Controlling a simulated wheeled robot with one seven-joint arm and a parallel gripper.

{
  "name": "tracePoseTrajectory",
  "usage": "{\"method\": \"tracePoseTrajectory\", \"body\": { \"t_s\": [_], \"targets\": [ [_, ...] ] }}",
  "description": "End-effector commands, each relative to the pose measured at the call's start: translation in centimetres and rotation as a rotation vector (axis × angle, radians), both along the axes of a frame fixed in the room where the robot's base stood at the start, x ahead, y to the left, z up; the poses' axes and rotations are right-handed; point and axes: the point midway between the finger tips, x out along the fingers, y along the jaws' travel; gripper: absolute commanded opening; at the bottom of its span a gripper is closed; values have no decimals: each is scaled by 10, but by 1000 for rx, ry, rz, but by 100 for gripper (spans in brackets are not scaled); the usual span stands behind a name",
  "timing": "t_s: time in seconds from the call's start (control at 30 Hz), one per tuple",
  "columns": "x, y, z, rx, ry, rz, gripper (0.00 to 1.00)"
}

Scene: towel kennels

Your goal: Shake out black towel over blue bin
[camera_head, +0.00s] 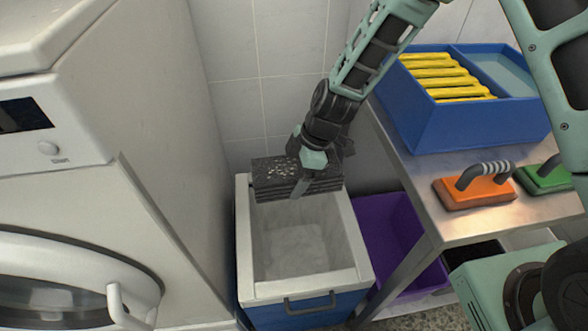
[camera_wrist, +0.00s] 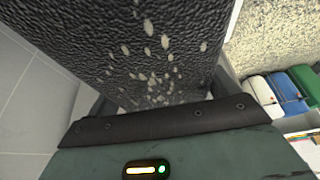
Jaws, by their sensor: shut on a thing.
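The black towel (camera_head: 275,175) is a folded, dark, textured block with pale specks scattered on its surface. My gripper (camera_head: 303,183) is shut on it and holds it over the back part of the blue bin (camera_head: 303,312). The bin has a blue body, a pale rim and a pale grey inside, and its visible floor looks empty. In the wrist view the towel (camera_wrist: 95,45) fills much of the picture, with the specks clustered near my gripper. My gripper's fingertips are largely hidden by the towel and the gripper body.
A white washing machine (camera_head: 75,190) stands close on the left and a tiled wall behind. A purple bin (camera_head: 390,235) is right of the blue bin, partly under a metal table (camera_head: 500,225). The table carries a blue box (camera_head: 450,125), an orange brush (camera_head: 470,190) and a green brush (camera_head: 548,177).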

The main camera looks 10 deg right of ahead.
Motion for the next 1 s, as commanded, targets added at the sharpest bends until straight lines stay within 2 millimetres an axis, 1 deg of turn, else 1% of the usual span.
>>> {"method": "tracePoseTrajectory", "body": {
  "t_s": [0.4,0.43,0.5,0.53,0.57,0.6,0.67,0.7,0.73,0.77,0.8,0.83,0.87,0.9,0.93,0.97,1.0],
  "targets": [
    [0,0,0,0,-1,0,59],
    [2,0,9,1,-6,1,59],
    [3,0,43,3,-14,2,59],
    [2,0,51,1,-11,2,59],
    [1,0,53,0,-6,2,59],
    [-1,0,42,0,4,0,58],
    [-3,-1,9,-2,14,-3,58],
    [-2,0,-2,0,11,-2,58],
    [-1,0,-4,0,5,-2,58],
    [1,0,3,1,-2,-1,58],
    [3,1,24,3,-13,2,58],
    [3,1,39,2,-15,2,58],
    [3,0,49,2,-14,3,59],
    [1,0,53,0,-7,1,59],
    [0,0,46,0,1,0,59],
    [-2,-1,31,-1,10,-1,58],
    [-3,-1,9,-3,14,-3,58]
  ]
}}
